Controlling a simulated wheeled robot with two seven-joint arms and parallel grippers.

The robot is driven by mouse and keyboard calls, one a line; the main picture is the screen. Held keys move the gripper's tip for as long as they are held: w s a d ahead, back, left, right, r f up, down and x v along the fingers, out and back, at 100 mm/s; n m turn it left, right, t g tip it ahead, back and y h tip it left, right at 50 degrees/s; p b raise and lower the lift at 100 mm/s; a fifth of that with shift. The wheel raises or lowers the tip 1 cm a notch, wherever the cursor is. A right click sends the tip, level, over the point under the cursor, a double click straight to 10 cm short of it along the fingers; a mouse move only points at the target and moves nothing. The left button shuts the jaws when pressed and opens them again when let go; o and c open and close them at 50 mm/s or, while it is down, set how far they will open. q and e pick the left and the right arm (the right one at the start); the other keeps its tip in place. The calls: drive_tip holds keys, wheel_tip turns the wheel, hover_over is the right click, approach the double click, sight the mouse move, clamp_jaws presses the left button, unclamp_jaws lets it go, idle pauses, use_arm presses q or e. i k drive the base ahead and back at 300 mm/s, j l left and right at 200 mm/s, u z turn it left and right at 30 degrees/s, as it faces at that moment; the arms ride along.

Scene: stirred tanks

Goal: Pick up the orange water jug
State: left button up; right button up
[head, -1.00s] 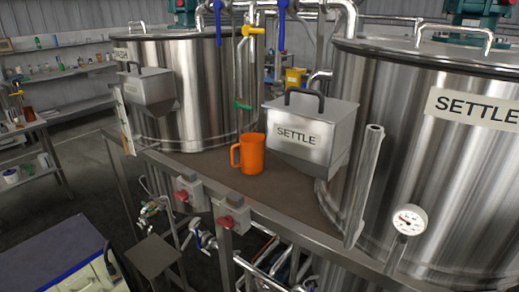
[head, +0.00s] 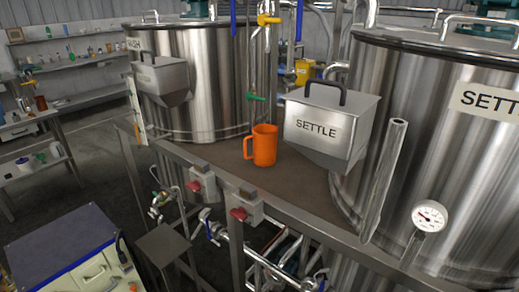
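The orange water jug (head: 265,146) stands upright on the brown platform (head: 290,179) between the two steel tanks. Its handle points to the left in the picture. Nothing touches it from the front, and its whole near side shows. Neither of my grippers is in the head view.
A steel hopper marked SETTLE (head: 322,133) hangs just right of the jug, on the right tank (head: 460,150). The left tank (head: 215,85) stands behind. A slanted steel pipe (head: 384,180) and a gauge (head: 429,216) are at right. Red-knobbed switch boxes (head: 245,207) sit on the platform's front edge.

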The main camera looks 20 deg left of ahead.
sight(264, 137)
drive_tip(key=j+z, duration=0.1)
drive_tip(key=z, duration=0.5)
drive_tip(key=j+z, duration=0.3)
drive_tip(key=k+j+z, duration=0.1)
drive_tip(key=j+z, duration=0.15)
drive_tip(key=j, duration=0.2)
drive_tip(key=k+j+z, duration=0.1)
drive_tip(key=j+z, duration=0.2)
drive_tip(key=k+j+z, duration=0.15)
drive_tip(key=j+z, duration=0.15)
drive_tip(key=j, duration=0.1)
